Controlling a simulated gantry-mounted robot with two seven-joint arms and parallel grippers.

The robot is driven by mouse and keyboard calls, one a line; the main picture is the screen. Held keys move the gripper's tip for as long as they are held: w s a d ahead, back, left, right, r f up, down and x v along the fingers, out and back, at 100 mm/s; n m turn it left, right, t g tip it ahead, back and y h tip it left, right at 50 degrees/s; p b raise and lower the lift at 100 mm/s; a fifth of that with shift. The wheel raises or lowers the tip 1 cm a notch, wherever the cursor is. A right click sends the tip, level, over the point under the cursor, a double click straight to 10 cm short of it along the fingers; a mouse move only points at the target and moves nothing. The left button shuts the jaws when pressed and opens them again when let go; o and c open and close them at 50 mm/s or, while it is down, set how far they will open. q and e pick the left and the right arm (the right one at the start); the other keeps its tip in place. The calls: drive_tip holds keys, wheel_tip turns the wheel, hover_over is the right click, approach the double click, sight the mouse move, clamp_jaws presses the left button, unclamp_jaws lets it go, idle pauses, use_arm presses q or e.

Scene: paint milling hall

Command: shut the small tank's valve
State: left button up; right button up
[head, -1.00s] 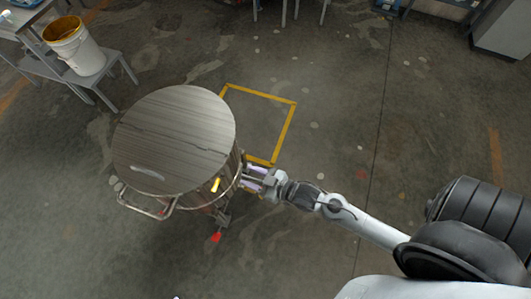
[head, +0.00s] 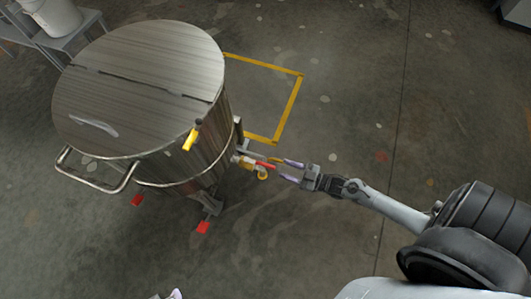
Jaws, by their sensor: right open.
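The small tank (head: 140,65) is a round steel vessel with a lid, standing upright on the floor at left. A small tip of my left gripper (head: 175,294) shows at the bottom edge; the rest is out of frame.
The tank has a bent tube handle (head: 100,185) and red-tipped feet (head: 203,226). A yellow floor square (head: 290,105) lies empty behind the valve. A white bucket (head: 52,14) stands on a grey stand at top left.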

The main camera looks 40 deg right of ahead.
drive_tip(key=b, duration=1.1)
approach(262, 164)
drive_tip(key=shift+n, duration=0.3)
drive_tip(key=b+x, duration=0.1)
drive_tip(key=x, duration=0.1)
drive_tip(key=b+x, duration=0.1)
drive_tip(key=x, duration=0.2)
drive_tip(key=f+b+x, duration=0.1)
drive_tip(key=x, duration=0.1)
drive_tip(key=shift+w+f+b, duration=0.1)
drive_tip(key=shift+w+b, duration=0.3)
drive_tip(key=shift+w+a, duration=0.25)
drive_tip(key=shift+w, duration=0.4)
clamp_jaws()
